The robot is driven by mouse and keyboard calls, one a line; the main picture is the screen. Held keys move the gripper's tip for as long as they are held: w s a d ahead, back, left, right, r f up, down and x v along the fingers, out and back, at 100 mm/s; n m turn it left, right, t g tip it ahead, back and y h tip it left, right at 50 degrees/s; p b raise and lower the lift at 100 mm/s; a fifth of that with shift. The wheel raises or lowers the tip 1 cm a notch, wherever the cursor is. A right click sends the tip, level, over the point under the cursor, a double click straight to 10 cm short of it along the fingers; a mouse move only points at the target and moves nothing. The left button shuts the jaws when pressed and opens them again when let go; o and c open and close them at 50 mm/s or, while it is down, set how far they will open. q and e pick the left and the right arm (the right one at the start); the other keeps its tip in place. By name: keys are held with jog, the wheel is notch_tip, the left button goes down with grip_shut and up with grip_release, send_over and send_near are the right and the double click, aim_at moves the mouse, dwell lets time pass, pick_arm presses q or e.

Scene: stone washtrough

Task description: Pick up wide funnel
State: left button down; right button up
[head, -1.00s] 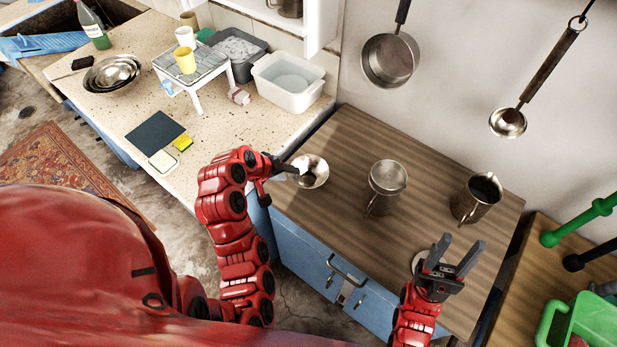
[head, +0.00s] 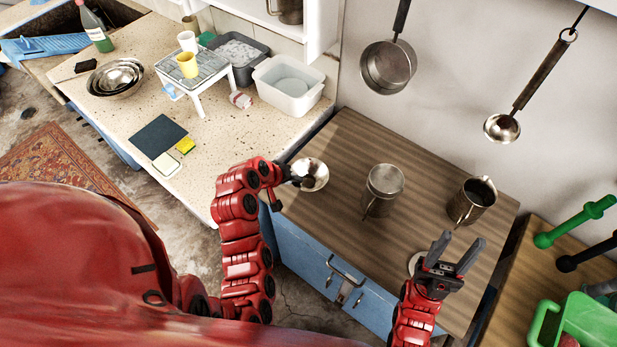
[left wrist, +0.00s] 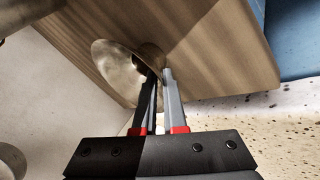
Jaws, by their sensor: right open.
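The wide funnel (head: 315,172) is a shiny metal cone, wide mouth showing, near the left end of the wooden counter top. My left gripper (head: 297,181) is at its near left side. In the left wrist view the wide funnel (left wrist: 118,68) lies beyond the fingers. The left gripper's fingertips (left wrist: 160,75) are close together at its edge, near the dark narrow part, and look shut on it; the exact contact is partly hidden. The funnel still looks at counter level. My right gripper (head: 458,254) is open and empty over the counter's front right part.
On the wooden counter (head: 340,145) stand a metal mug with a sieve-like top (head: 385,182) and a metal jug (head: 473,200). A pale round thing (head: 413,263) lies partly under my right gripper. A pan (head: 388,68) and ladle (head: 502,128) hang on the wall.

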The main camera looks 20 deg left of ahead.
pick_arm(q)
jog(key=shift+s+f, duration=0.2)
dwell(0.5)
jog(key=shift+r, duration=0.1)
